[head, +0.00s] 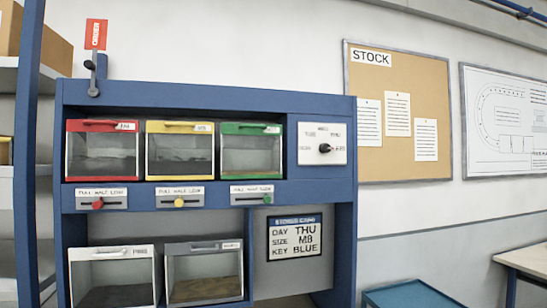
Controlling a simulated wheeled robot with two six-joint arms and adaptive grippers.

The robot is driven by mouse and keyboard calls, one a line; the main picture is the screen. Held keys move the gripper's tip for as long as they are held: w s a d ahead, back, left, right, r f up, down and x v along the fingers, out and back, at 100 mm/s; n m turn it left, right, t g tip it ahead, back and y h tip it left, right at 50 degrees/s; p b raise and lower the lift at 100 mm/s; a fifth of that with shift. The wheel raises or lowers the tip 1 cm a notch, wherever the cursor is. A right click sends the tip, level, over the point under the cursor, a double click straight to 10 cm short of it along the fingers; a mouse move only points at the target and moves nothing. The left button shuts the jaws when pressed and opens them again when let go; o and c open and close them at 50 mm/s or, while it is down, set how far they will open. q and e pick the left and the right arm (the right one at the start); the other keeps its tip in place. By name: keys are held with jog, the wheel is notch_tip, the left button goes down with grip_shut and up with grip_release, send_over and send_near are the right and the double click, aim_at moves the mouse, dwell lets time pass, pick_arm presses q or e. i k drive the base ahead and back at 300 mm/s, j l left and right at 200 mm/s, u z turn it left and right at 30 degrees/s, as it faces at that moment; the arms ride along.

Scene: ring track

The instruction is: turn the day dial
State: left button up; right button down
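The day dial (325,148) is a black knob on a white square plate at the right end of the blue cabinet's upper row, in the head view. Small labels surround the knob, too blurred to read surely, and I cannot tell which one it points at. A card (295,236) below and left of the dial reads DAY THU, SIZE M8, KEY BLUE. Neither of my grippers is in view.
The blue cabinet (200,97) holds red (102,126), yellow (180,127) and green (251,128) framed bins with sliders below. A red-tagged lever (93,75) stands at upper left. A blue box (410,295) and a table (526,262) stand at lower right.

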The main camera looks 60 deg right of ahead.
aim_at(323, 148)
jog(key=z, duration=2.35)
